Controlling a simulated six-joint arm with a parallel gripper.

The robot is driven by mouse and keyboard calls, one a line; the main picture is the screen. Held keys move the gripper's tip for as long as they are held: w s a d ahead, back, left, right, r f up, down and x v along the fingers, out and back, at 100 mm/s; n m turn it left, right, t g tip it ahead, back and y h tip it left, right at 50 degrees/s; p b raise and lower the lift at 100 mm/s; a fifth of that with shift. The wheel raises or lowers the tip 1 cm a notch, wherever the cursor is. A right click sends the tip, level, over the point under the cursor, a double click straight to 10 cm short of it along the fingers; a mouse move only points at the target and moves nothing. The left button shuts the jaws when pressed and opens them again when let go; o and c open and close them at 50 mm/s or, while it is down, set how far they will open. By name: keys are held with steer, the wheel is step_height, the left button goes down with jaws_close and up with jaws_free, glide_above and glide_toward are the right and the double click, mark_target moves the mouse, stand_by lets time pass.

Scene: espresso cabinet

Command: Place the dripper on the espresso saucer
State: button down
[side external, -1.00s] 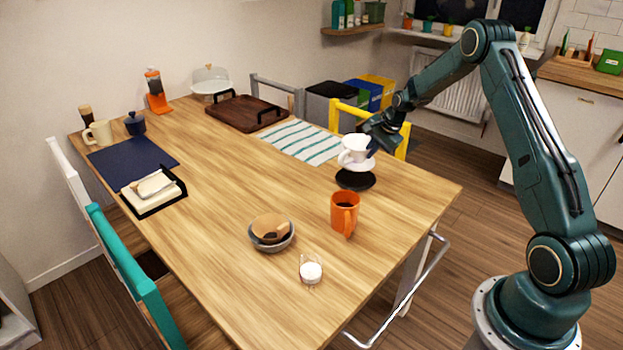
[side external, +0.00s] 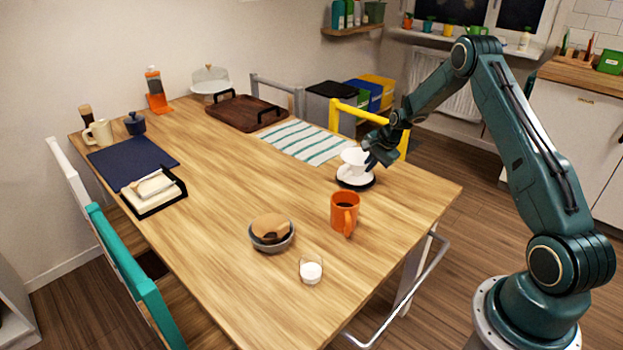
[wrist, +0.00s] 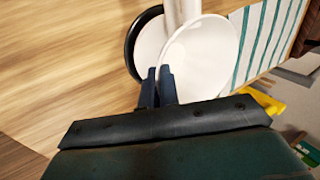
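The white dripper (side external: 353,160), a cone with a flat round flange, is upright directly over the black espresso saucer (side external: 370,184) near the table's right side. The flange covers most of the saucer and looks to be at or very close to its surface; I cannot tell whether they touch. In the wrist view the dripper (wrist: 208,55) fills the top middle, and the saucer's dark rim (wrist: 131,42) shows at its left. My gripper (side external: 375,162) is at the dripper's right side. Its fingers (wrist: 160,82) are close together at the dripper's near edge, shut on it.
An orange mug (side external: 344,213) stands just in front of the saucer. A striped cloth (side external: 303,142) lies behind, and a yellow chair (side external: 345,118) stands at the table's far edge.

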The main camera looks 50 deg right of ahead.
steer(key=c, duration=2.1)
jaws_free()
steer(key=shift+f, duration=0.15)
steer(key=o, duration=0.5)
steer(key=shift+c, duration=0.2)
steer(key=v, duration=1.2)
steer(key=shift+r, duration=0.25)
